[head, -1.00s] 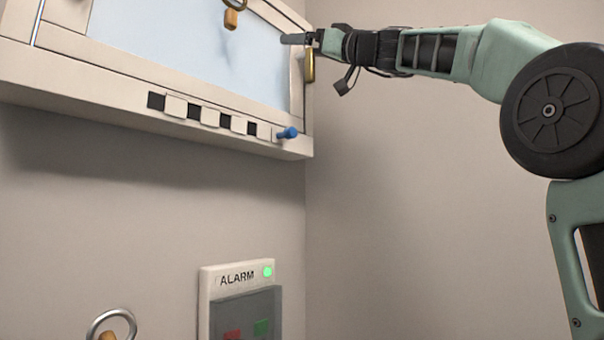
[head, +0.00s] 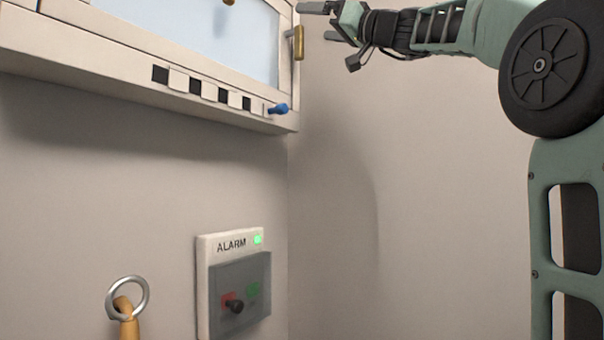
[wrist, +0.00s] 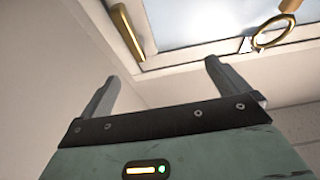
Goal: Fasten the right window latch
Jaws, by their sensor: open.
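The right window latch (head: 299,43) is a small brass bar at the right edge of the window frame in the head view. It hangs roughly upright, and the same brass bar shows at the upper left of the wrist view (wrist: 127,32). My gripper (head: 317,21) is open and empty, just right of the latch at the top of the head view. In the wrist view, my gripper's two fingers (wrist: 160,74) are spread apart with nothing between them, and the latch lies beyond them. I cannot tell whether a finger touches the latch.
The window frame (head: 130,100) has a blue knob (head: 278,109) at its lower right. A ring pull (wrist: 273,31) shows at the upper right of the wrist view. An alarm panel (head: 222,245) and a ring on a wooden peg (head: 128,300) are below. The right wall is bare.

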